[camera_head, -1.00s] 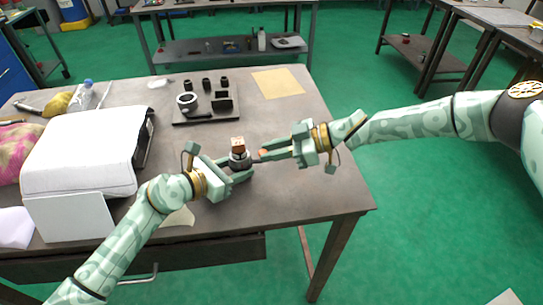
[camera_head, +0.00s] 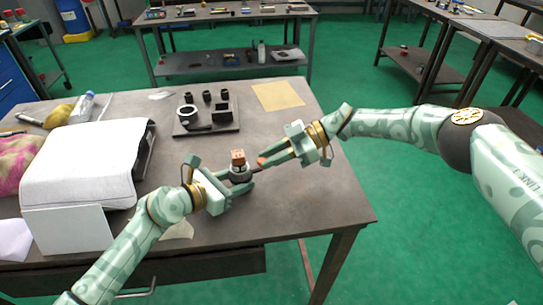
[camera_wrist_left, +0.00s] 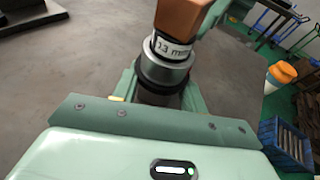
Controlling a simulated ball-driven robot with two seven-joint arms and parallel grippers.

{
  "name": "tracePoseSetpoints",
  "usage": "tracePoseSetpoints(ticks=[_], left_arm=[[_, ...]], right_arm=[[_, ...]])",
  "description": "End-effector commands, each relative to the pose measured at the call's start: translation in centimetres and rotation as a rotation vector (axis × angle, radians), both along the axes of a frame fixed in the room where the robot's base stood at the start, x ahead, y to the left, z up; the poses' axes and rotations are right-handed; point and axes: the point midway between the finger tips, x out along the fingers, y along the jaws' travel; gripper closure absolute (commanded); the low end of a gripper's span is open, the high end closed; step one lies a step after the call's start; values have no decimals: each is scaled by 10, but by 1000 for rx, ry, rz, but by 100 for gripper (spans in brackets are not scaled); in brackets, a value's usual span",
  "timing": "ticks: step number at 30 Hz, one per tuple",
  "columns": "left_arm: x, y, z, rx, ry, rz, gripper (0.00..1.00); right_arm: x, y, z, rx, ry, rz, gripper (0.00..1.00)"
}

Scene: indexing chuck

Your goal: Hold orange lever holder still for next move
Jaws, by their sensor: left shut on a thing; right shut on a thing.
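The lever holder is a small round metal body (camera_head: 240,174) with an orange-brown block (camera_head: 238,158) on top. It stands near the table's right front part. In the left wrist view the block (camera_wrist_left: 182,16) sits above a white label band reading "13 mm" and a grey ring (camera_wrist_left: 165,68). My left gripper (camera_head: 240,182) is shut around the holder's lower body; its fingers flank it in the left wrist view (camera_wrist_left: 163,95). My right gripper (camera_head: 262,164) is shut beside the holder, on a thin dark lever largely hidden by the fingers. An orange piece shows at its fingertips.
A dark fixture plate (camera_head: 225,127) with several black parts stands behind. A tan sheet (camera_head: 278,96) lies at the back right. A large white-covered box (camera_head: 80,165) stands left of my left arm. The table's right edge is close to my right gripper.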

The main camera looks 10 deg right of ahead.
Motion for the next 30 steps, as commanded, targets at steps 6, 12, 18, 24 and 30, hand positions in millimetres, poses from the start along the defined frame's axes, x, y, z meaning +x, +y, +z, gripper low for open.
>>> tracePoseSetpoints(ticks=[6, 12, 18, 24, 30], left_arm=[[1, 1, 0, 1, -2, 3, 85], [1, 1, 1, 1, -2, 3, 85], [1, 1, 1, 0, -1, 2, 85], [1, 1, 1, 0, -1, 2, 85], [1, 1, 1, 0, -1, 2, 85]], right_arm=[[0, 0, 1, 1, -1, -2, 58], [0, -1, 1, 1, -1, -2, 58], [3, -21, 9, 1, -1, -5, 58], [7, -65, 27, 1, -3, -6, 58], [10, -99, 41, 0, -2, -5, 58]])
